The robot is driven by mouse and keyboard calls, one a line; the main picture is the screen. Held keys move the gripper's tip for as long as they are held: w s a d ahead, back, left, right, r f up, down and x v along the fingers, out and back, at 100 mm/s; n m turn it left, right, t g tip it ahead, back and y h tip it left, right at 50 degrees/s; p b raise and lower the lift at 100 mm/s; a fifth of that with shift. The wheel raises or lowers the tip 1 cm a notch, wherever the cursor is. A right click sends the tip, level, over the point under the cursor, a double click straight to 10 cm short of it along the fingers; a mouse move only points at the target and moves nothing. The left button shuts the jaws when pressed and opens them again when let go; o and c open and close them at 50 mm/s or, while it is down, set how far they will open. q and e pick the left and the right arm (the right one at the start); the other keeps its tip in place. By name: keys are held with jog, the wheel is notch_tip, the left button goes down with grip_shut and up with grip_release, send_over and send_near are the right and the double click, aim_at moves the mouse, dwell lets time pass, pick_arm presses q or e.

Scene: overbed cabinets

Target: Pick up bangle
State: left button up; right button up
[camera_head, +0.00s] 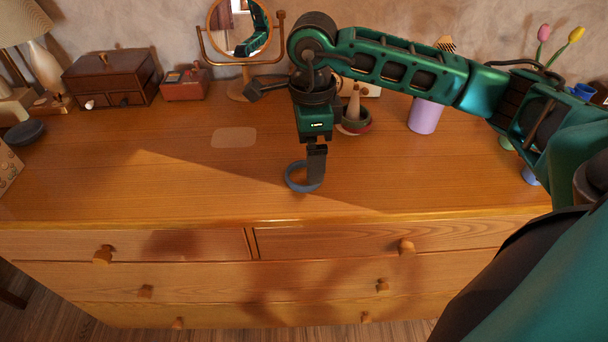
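The bangle (288,179) is a blue-grey ring at the front middle of the dresser top (160,170), seen in the head view. It appears to lie flat on the wood. My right gripper (316,168) points straight down at the bangle's right side, and its dark fingers cover part of the ring there. The fingers overlap one another from this angle, so I cannot tell whether they are open or closed on the ring. My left gripper is not in view.
A round mirror (239,28), a brown wooden box (111,75) and a small red box (185,84) stand along the back. A purple cup (425,115) and a ring holder (354,110) stand behind the gripper. The dresser top left of the bangle is mostly clear.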

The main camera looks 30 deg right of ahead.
jog(key=f, duration=0.5)
jog(key=shift+w+a, duration=0.2)
jog(key=shift+w, duration=0.2)
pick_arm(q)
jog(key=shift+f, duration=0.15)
pick_arm(e)
jog(key=c, duration=1.1)
